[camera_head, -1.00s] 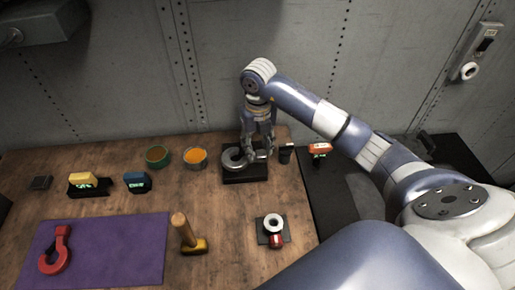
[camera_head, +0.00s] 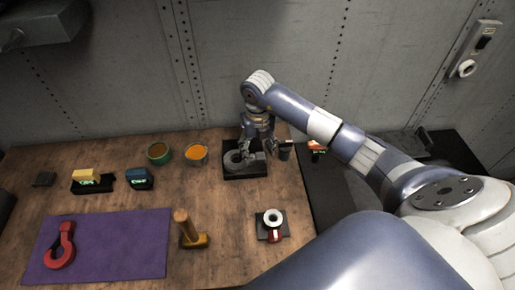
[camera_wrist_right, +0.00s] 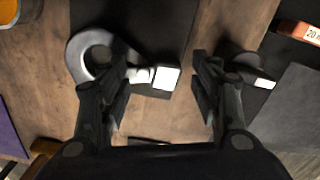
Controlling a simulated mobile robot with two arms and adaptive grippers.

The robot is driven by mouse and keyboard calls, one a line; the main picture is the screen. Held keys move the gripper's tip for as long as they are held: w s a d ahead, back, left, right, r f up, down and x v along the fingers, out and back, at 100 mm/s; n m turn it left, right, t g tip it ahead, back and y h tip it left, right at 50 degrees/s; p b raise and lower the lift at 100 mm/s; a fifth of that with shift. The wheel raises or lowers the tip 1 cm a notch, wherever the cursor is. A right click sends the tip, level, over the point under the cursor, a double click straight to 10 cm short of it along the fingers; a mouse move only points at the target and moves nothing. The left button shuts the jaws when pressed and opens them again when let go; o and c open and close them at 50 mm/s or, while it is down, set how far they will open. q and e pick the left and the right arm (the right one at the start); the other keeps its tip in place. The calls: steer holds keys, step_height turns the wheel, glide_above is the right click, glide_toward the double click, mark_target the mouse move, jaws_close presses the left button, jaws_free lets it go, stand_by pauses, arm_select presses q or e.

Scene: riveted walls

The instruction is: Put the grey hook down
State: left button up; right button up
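The grey hook (camera_head: 232,161) lies on a black pad (camera_head: 243,174) at the back right of the wooden table. In the right wrist view its ring-like curve (camera_wrist_right: 75,52) is at the left, and its pale square end (camera_wrist_right: 168,77) shows between the fingers. My right gripper (camera_head: 260,148) is low over the pad, its fingers spread wide apart in the right wrist view (camera_wrist_right: 160,80). The left finger overlaps part of the hook and hides it; I cannot tell whether they touch. My left gripper is not in view.
A dark cup-like object (camera_head: 285,151) stands close by the right finger. A wooden-handled hammer (camera_head: 188,232), a white-and-red item (camera_head: 273,220) and a red hook (camera_head: 63,247) on a purple mat (camera_head: 120,240) lie nearer.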

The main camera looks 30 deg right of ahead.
steer(key=shift+r, duration=0.5)
step_height(320, 180, up, 11)
steer(key=b, duration=0.2)
steer(key=shift+r+b, duration=0.15)
steer(key=shift+b, duration=0.25)
steer(key=shift+s+a, duration=0.1)
